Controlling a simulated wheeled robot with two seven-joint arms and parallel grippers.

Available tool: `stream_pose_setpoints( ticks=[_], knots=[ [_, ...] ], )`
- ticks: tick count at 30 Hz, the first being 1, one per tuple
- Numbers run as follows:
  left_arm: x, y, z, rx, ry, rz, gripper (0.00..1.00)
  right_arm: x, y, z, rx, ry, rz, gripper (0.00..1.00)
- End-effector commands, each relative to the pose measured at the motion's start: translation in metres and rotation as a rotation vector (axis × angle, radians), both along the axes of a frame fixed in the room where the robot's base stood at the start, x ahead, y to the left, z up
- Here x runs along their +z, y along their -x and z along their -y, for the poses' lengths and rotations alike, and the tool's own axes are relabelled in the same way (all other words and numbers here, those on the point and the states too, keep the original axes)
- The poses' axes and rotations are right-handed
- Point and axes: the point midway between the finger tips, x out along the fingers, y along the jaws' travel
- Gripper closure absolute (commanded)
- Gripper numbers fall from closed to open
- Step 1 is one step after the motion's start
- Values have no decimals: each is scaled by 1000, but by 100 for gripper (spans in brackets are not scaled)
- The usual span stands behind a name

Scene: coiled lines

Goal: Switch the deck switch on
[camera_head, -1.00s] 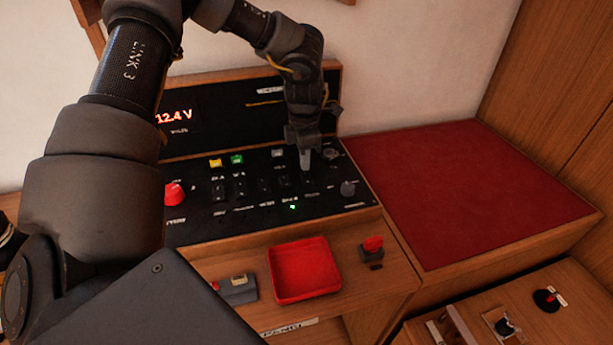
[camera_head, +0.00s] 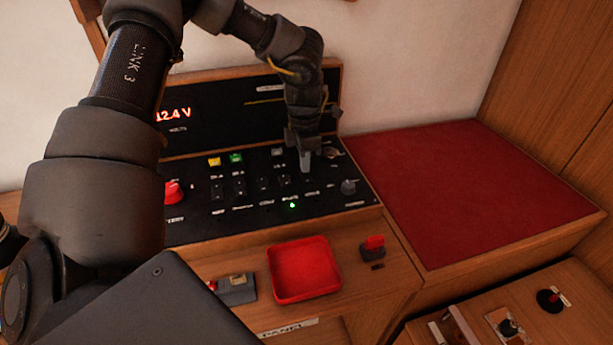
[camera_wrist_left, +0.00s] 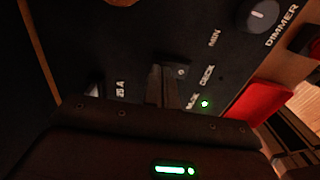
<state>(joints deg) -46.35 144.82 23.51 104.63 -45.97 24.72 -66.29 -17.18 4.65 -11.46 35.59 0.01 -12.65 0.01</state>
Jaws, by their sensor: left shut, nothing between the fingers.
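The black switch panel (camera_head: 235,222) stands against the wall with a row of small dark rocker switches. My left gripper (camera_head: 305,161) is shut and empty, pointing down over the panel's right part. In the wrist view, its fingertips (camera_wrist_left: 160,85) are right beside a dark switch (camera_wrist_left: 180,72) by the label DECK, which I take as the deck switch. The fingers partly hide it. I cannot tell whether they touch it or which way it is tipped. A small green light (camera_wrist_left: 204,103) glows near this label; it also shows in the head view (camera_head: 292,205). My right gripper is out of view.
A grey dimmer knob (camera_head: 348,187) is right of the gripper and a red knob (camera_head: 173,192) is at the panel's left. A red tray (camera_head: 304,270) and a red-topped part (camera_head: 374,244) lie in front. A clear red cushion (camera_head: 460,190) is to the right.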

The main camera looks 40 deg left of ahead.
Motion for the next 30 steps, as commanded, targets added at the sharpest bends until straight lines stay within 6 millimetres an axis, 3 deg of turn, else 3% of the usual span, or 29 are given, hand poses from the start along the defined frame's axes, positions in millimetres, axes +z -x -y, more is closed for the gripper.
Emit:
stream_pose_setpoints(
  ticks=[17,30],
  knots=[
    [-4,0,0,0,0,0,100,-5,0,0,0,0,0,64],
    [30,0,0,0,-1,1,100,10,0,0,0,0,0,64]
  ],
)
